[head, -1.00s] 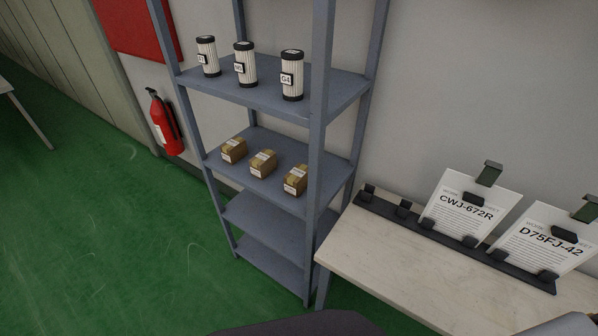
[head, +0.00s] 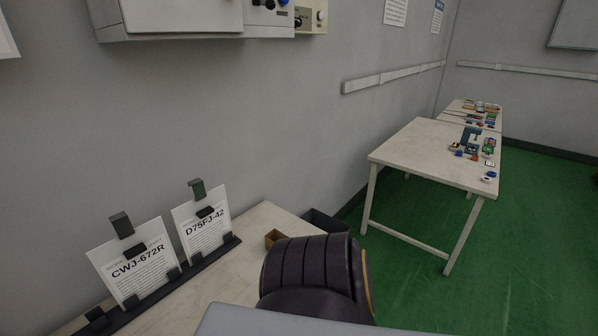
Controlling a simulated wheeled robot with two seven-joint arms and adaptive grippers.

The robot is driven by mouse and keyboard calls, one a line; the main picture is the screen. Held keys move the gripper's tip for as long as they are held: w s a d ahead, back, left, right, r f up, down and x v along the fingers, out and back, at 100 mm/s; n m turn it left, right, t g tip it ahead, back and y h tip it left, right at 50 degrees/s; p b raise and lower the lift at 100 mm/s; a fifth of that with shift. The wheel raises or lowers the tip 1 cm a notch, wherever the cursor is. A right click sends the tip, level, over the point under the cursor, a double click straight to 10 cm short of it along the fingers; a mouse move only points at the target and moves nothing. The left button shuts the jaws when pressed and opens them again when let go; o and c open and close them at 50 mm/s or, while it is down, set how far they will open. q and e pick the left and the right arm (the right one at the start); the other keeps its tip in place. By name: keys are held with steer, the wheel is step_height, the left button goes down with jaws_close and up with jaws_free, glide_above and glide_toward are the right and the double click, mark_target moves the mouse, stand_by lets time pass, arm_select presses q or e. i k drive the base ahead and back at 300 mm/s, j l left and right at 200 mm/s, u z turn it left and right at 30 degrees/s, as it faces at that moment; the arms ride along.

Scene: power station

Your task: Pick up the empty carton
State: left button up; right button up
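A small brown box (head: 274,237), likely the carton, sits on the pale bench at the wall. It looks open at the top, but its right and lower parts are hidden behind a dark ribbed shape, so I cannot tell whether it is empty. Neither of my grippers shows in the head view.
The pale bench (head: 262,217) carries a dark rail with two sheets, CWJ-672R (head: 133,264) and D75FJ-42 (head: 203,222). A dark bin (head: 325,222) is beyond the bench end. A second table (head: 410,150) holds several small parts. Green floor (head: 530,240) is clear at right.

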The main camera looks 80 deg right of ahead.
mark_target(274, 235)
steer(key=z, duration=2.45)
steer(key=i+l+u, duration=0.1)
steer(key=l+u, duration=0.3)
steer(key=l, duration=0.35)
steer(key=l+u, duration=0.45)
steer(key=l, duration=0.35)
